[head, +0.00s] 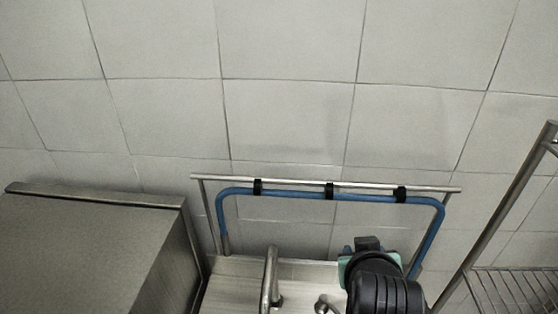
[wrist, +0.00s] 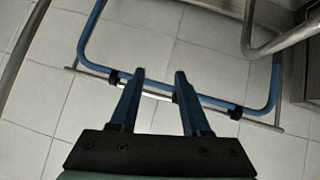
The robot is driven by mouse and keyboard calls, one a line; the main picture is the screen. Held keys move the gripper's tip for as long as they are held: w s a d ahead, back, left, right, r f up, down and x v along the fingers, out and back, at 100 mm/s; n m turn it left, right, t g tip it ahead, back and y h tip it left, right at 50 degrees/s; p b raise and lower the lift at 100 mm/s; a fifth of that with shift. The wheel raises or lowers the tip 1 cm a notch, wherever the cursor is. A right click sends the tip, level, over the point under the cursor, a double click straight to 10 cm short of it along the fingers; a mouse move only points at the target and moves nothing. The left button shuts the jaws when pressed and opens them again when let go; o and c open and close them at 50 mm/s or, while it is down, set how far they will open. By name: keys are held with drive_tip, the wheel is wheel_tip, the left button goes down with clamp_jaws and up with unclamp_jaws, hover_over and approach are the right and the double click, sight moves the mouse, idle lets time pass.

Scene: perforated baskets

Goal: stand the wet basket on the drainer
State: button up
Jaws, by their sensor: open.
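My gripper (wrist: 159,74) is open in the wrist view, its two dark blue fingers apart with nothing between them. Past the fingers are a blue pipe and tiles. In the head view my arm's black end covers part of the sink area, and the fingertips cannot be made out. No basket shows in either view. A wire rack (head: 515,292) with a slanted steel post stands at the lower right of the head view; I cannot tell whether it is the drainer.
A blue pipe (head: 295,191) runs along a steel rail (head: 220,178) on black clips. A tap (head: 270,275) rises over a pale steel surface (head: 232,285). A steel box-like unit (head: 90,250) fills the lower left. A tiled wall (head: 290,110) closes the back.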

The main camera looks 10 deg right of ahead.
drive_tip(key=w+a+r+t, duration=0.1)
drive_tip(key=a+r+t, duration=0.2)
drive_tip(key=r, duration=0.5)
drive_tip(key=w+a+r+n+t, duration=0.1)
drive_tip(key=a+r+t, duration=0.25)
drive_tip(key=r, duration=0.55)
drive_tip(key=w+a+r+t, duration=0.2)
drive_tip(key=a+r+t, duration=0.15)
drive_tip(key=r, duration=0.45)
drive_tip(key=s+a+r+t+y, duration=0.2)
drive_tip(key=s+a+r+t, duration=0.2)
drive_tip(key=r, duration=0.5)
drive_tip(key=s+a+r+t+y, duration=0.1)
drive_tip(key=s+a+r+t, duration=0.3)
drive_tip(key=s+r, duration=0.4)
wheel_tip(320, 180, up, 2)
drive_tip(key=shift+s+a+r+n+y, duration=0.15)
drive_tip(key=shift+a+n+y, duration=0.2)
drive_tip(key=shift+a, duration=0.35)
